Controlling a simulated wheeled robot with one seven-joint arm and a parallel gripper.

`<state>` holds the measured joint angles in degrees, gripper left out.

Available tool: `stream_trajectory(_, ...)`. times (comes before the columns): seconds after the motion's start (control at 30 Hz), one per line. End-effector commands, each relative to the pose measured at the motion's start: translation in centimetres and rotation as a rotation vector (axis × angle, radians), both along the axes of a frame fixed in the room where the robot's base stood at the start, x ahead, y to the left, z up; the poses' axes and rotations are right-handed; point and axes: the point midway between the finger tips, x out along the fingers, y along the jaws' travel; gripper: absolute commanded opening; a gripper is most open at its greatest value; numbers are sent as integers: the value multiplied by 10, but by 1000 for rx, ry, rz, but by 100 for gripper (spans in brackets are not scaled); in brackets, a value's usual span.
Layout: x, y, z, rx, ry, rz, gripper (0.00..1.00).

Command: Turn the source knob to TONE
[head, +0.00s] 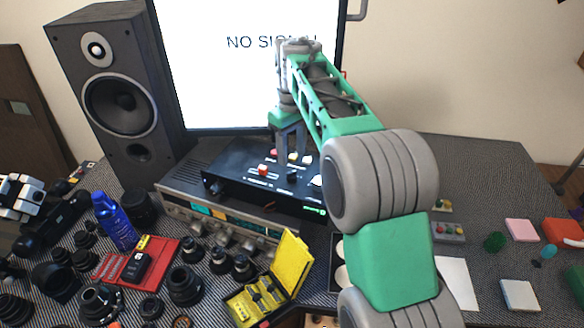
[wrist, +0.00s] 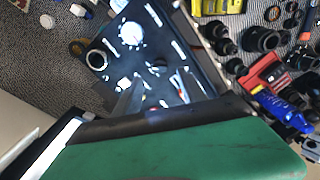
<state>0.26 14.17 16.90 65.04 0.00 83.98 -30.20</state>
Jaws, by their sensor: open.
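A black control box (head: 235,168) with several small knobs and buttons lies on a silver receiver in the head view. Its panel (wrist: 190,50) fills the middle of the wrist view, with a large white dial (wrist: 131,34), a ringed round part (wrist: 96,60) and a small black knob (wrist: 158,66). A black knob (head: 292,177) also shows in the head view. The labels are too small to read, so I cannot tell which is the source knob or where it points. My gripper (head: 291,150) is open, pointing down over the box's rear part; its fingers also show in the wrist view (wrist: 157,92).
A screen (head: 210,85) behind shows "NO SI...", the rest hidden by my arm. A tall speaker (head: 120,150) stands left. The silver receiver (head: 180,205) lies under the box. A yellow case (head: 292,262), a red tray (head: 160,262) and several lens parts crowd the front.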

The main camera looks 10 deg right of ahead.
Motion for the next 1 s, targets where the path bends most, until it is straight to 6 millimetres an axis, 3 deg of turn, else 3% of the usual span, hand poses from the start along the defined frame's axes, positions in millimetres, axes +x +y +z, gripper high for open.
stream_trajectory(0.33,0,-1,-56,0,4,1,49)
stream_trajectory(0.5,1,-1,-74,0,0,1,49)
stream_trajectory(0.77,1,-1,-77,0,-1,0,48)
stream_trajectory(1.0,1,-1,-76,0,-1,0,28)
